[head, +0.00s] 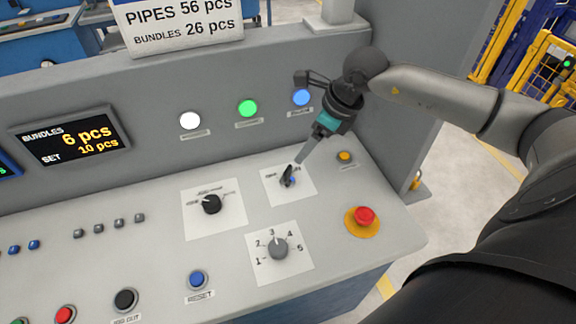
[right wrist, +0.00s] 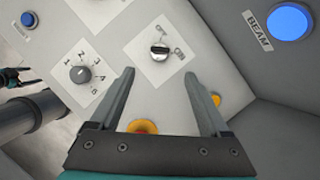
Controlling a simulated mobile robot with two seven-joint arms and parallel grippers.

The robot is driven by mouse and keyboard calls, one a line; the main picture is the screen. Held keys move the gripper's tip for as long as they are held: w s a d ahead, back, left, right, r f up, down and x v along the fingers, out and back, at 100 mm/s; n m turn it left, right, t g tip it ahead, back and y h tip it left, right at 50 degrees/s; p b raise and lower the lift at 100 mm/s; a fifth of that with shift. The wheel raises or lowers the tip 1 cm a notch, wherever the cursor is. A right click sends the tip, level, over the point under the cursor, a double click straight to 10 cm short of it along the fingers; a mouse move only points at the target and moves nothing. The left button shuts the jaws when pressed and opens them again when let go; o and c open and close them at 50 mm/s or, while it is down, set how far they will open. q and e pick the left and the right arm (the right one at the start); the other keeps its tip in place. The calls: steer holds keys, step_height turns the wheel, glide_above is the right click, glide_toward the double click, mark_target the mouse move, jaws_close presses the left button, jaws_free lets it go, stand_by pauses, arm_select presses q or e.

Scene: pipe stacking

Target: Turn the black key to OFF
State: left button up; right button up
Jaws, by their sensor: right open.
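The black key switch (head: 287,181) sits on a white label plate on the sloped panel, partly hidden behind my right gripper in the head view. In the right wrist view the key (right wrist: 160,51) shows as a dark knob with a bright face, beside small ON and OFF lettering. I cannot tell exactly which mark it points at. My right gripper (head: 301,159) is above the key, pointing down at it. Its fingers (right wrist: 159,76) are open and empty, with the key beyond and between the tips. A small dark gripper-like part (right wrist: 10,78), probably my left gripper, shows at the wrist view's left edge.
A numbered dial (head: 278,248) and a black selector (head: 212,204) are near the key. A red emergency button (head: 364,216) is to the right, below a small orange button (head: 344,156). White, green and blue (head: 301,97) lights line the upright wall behind.

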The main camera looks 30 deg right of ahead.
mark_target(289, 170)
steer(key=x, duration=1.1)
steer(key=shift+r, duration=0.1)
arm_select(q)
steer(key=shift+w, duration=0.75)
arm_select(e)
steer(key=shift+x, duration=0.8)
arm_select(q)
steer(key=shift+s, duration=0.1)
arm_select(e)
steer(key=shift+c, duration=1.4)
arm_select(q)
steer(key=shift+s+f, duration=0.1)
steer(key=shift+s, duration=0.05)
arm_select(e)
jaws_close()
